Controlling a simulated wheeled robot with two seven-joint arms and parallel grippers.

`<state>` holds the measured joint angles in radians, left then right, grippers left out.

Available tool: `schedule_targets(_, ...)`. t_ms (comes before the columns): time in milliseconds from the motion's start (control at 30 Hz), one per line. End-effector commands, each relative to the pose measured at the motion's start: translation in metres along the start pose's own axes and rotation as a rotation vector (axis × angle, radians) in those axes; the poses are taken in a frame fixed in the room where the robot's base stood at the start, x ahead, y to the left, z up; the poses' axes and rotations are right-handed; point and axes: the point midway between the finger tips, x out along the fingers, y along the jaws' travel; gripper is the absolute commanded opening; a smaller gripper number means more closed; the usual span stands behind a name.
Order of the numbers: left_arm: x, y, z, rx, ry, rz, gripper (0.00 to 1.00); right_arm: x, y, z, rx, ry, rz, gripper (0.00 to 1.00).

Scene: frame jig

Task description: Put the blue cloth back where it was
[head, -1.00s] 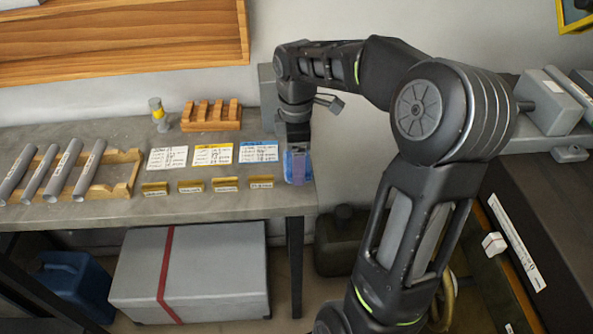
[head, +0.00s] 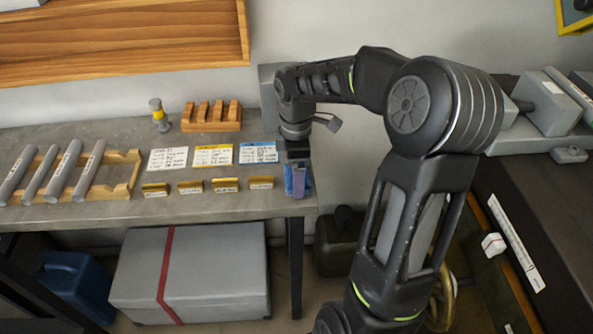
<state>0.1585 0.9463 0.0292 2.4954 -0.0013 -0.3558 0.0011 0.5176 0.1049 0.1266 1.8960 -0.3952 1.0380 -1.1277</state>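The blue cloth (head: 288,181) is at the right end of the grey workbench, close to its front corner. My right gripper (head: 298,176) points down there, with blue showing on both sides of its finger. It appears shut on the cloth, though the fingers partly hide it. Whether the cloth's lower edge touches the bench top is hard to tell. My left gripper is not in view.
The workbench (head: 110,211) holds grey tubes on a wooden rack (head: 127,177), a slotted wooden block (head: 211,122), paper cards (head: 212,155) and small brass-coloured blocks (head: 224,185). A grey case (head: 210,270) and blue canister (head: 73,283) stand below.

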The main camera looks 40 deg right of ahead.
Motion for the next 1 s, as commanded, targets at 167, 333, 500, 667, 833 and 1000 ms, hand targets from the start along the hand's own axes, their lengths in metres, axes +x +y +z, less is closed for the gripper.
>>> schedule_targets(167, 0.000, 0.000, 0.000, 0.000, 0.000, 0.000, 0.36, 0.000, 0.000, 0.000, 0.000, 0.000, 0.000, 0.99)
schedule_targets(333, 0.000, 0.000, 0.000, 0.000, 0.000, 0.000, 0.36, 0.000, 0.000, 0.000, 0.000, 0.000, 0.000, 1.00)
schedule_targets(500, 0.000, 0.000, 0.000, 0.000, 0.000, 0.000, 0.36, -0.003, 0.000, 0.000, 0.000, 0.000, 0.001, 1.00)
schedule_targets(667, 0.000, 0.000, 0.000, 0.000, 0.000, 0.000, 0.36, -0.019, 0.001, 0.000, -0.001, 0.000, 0.003, 1.00)
schedule_targets(833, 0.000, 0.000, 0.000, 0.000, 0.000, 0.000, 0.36, -0.050, 0.002, -0.001, -0.001, 0.001, 0.006, 1.00)
schedule_targets(1000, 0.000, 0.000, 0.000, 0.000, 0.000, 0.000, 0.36, -0.086, 0.001, -0.001, 0.000, 0.001, 0.005, 1.00)
